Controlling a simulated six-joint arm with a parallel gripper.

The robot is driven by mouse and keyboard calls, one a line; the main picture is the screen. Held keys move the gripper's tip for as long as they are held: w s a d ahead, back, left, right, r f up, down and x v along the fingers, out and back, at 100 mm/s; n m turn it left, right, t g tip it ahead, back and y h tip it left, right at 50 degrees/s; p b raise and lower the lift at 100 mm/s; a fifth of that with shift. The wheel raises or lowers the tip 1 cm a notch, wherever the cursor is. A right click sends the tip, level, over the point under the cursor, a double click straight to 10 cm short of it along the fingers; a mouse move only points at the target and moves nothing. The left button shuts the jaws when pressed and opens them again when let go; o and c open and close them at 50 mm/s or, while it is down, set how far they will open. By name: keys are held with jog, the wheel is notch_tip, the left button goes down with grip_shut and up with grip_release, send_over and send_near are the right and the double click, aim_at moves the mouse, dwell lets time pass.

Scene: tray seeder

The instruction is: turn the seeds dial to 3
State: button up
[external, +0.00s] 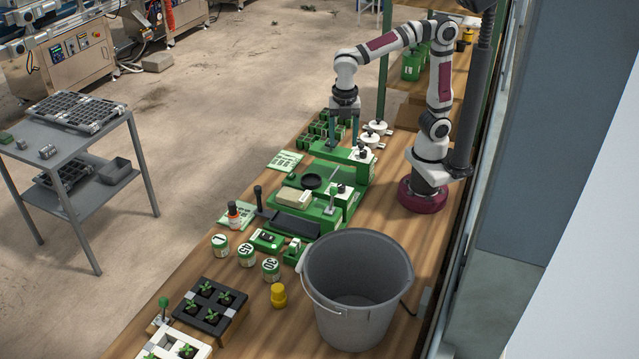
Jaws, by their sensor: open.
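The green tray seeder (318,195) stands on the wooden bench in the external view. It carries small white faces with dark knobs, one at its back right (361,154) and one nearer its middle (341,188). Two more round white pieces with dark knobs, a far one (378,128) and a near one (369,140), sit just behind it. Which is the seeds dial, and its setting, are too small to read. My gripper (344,146) points down, open and empty, over the back end of the seeder, left of the back-right knob. Contact cannot be told.
A large grey bucket (322,262) stands at the bench's front right. Labelled round tins (246,258), a yellow piece (278,297) and a black seedling tray (190,320) stand left of it.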

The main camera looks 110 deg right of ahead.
aim_at(341, 185)
notch_tip(341, 185, down, 16)
jog(key=shift+r, duration=0.2)
grip_shut()
